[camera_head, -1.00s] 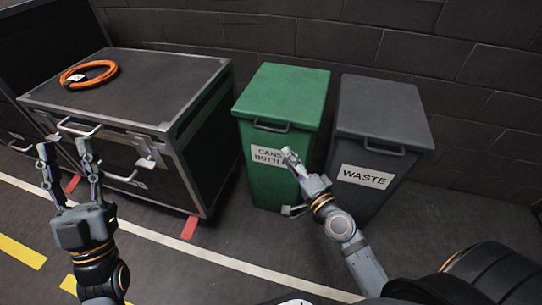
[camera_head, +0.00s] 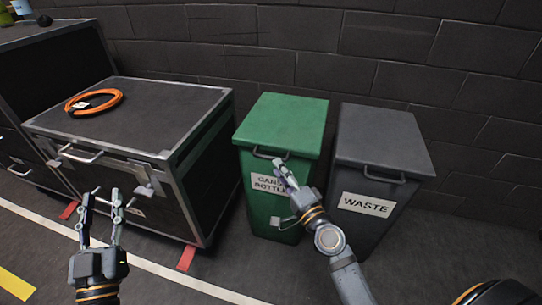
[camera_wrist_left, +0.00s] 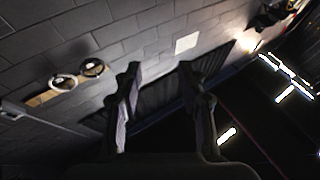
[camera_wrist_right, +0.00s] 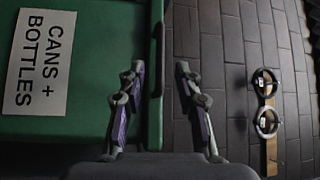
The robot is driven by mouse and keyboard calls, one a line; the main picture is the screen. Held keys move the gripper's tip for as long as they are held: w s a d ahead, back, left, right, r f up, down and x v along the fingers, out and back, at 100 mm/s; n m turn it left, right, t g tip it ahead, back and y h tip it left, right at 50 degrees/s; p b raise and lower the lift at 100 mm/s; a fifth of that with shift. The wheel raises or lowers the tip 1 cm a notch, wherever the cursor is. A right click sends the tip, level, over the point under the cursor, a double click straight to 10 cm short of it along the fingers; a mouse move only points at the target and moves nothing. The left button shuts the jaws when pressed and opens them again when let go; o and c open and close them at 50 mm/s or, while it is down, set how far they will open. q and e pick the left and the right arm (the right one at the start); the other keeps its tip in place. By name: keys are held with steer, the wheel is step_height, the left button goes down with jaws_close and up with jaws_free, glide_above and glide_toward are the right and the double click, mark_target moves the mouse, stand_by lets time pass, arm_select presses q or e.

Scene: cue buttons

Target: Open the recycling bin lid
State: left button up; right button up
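The green bin labelled for cans and bottles (camera_head: 256,213) stands against the wall with its green lid (camera_head: 284,124) shut. A dark handle (camera_head: 264,154) is on the front edge of the lid. My right gripper (camera_head: 278,162) is just in front of this handle, above the white label. In the right wrist view my right gripper (camera_wrist_right: 160,68) is open, and the dark handle bar (camera_wrist_right: 157,50) shows between its fingers; I cannot tell whether they touch it. My left gripper (camera_head: 101,193) is open and empty in front of the black case, and also shows open in the left wrist view (camera_wrist_left: 160,72).
A grey waste bin (camera_head: 352,232) stands close on the right of the green bin. A black case (camera_head: 150,97) with an orange cable coil (camera_head: 94,102) on top stands to the left. The floor in front is clear.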

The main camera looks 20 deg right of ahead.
mark_target(271, 158)
steer(key=p+x, duration=0.1)
steer(key=x, duration=0.4)
steer(key=shift+w+a, duration=0.1)
steer(key=shift+w, duration=0.2)
arm_select(q)
step_height(271, 158, down, 11)
steer(key=g, duration=0.5)
steer(key=shift+n+y, duration=0.3)
arm_select(e)
jaws_close()
arm_select(q)
steer(key=shift+w+f, duration=0.1)
steer(key=shift+w, duration=0.05)
